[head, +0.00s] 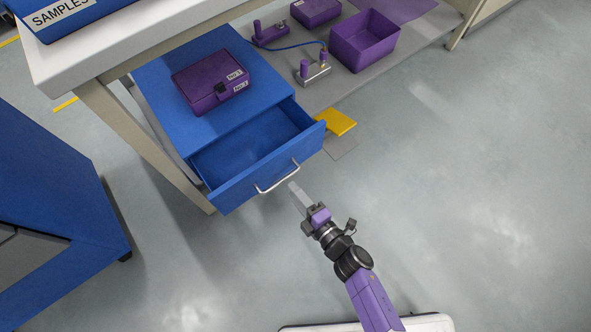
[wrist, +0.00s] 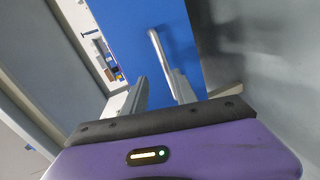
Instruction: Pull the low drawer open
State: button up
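A blue drawer (head: 234,192) stands pulled out of the blue cabinet (head: 217,125) under the bench, and its inside looks empty. Its silver bar handle (head: 277,179) is on the front; it also shows in the wrist view (wrist: 157,45) against the blue front. My gripper (head: 294,188) is just in front of the handle's right end, with a small gap seen in the head view. In the wrist view my gripper's two fingers (wrist: 160,90) are apart, with nothing clearly held between them. Whether another drawer lies below this one is hidden from above.
A purple box (head: 207,83) sits on the cabinet top. A purple bin (head: 363,41) and small devices stand on the grey low shelf behind. A yellow block (head: 337,121) lies right of the drawer. Another blue cabinet (head: 50,190) is at left. Floor to the right is clear.

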aim_at(280, 181)
jog(key=w+a+f+b, duration=0.1)
jog(key=w+a+n+b, duration=0.1)
jog(key=w+a, duration=0.1)
jog(key=w+a+f+n+b, duration=0.1)
jog(key=w, duration=0.1)
jog(key=shift+w+a+f+b, duration=0.2)
jog(key=shift+w+f+b, duration=0.05)
jog(key=shift+f+b, duration=0.05)
dwell(0.4)
grip_shut()
dwell(1.2)
